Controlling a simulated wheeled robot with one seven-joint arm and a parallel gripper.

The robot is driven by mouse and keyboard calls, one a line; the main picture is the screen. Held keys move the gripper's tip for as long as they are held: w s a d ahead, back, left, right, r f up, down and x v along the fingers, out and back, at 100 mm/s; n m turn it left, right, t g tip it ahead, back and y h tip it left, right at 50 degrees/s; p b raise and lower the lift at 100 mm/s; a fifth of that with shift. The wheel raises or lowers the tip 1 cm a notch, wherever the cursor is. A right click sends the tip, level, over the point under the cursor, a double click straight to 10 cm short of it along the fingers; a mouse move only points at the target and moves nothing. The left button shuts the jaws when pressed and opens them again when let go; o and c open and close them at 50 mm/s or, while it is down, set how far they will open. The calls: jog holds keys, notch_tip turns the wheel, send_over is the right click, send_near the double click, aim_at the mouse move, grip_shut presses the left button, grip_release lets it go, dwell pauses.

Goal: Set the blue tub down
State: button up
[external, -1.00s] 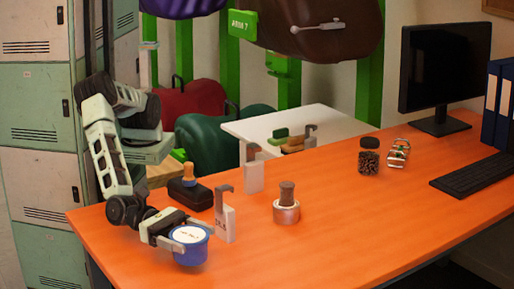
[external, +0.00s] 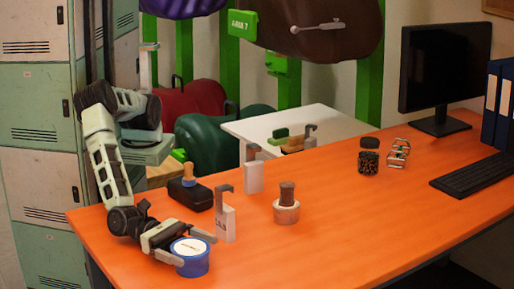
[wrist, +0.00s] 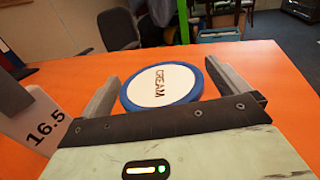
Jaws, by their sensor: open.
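The blue tub (external: 192,262) stands upright on the orange desk (external: 330,245) near its front left edge. Its white lid label, reading CREAM, shows in the wrist view (wrist: 161,86). My gripper (external: 183,246) is low beside the tub. In the wrist view my gripper's two fingers (wrist: 165,92) are spread, one on each side of the tub. Gaps show between the fingers and the lid rim. The tub's lower side is hidden from the wrist camera.
A grey and white tagged hook piece (external: 226,222) stands close behind the tub; in the wrist view its tag reads 16.5. A dark box with a wooden-handled stamp (external: 190,190) and a round tin with a brush (external: 286,212) stand farther back. The desk right of the tub is clear.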

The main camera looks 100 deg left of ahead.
jog(key=v, duration=1.2)
jog(key=shift+f+p, duration=0.1)
jog(key=shift+p, duration=0.3)
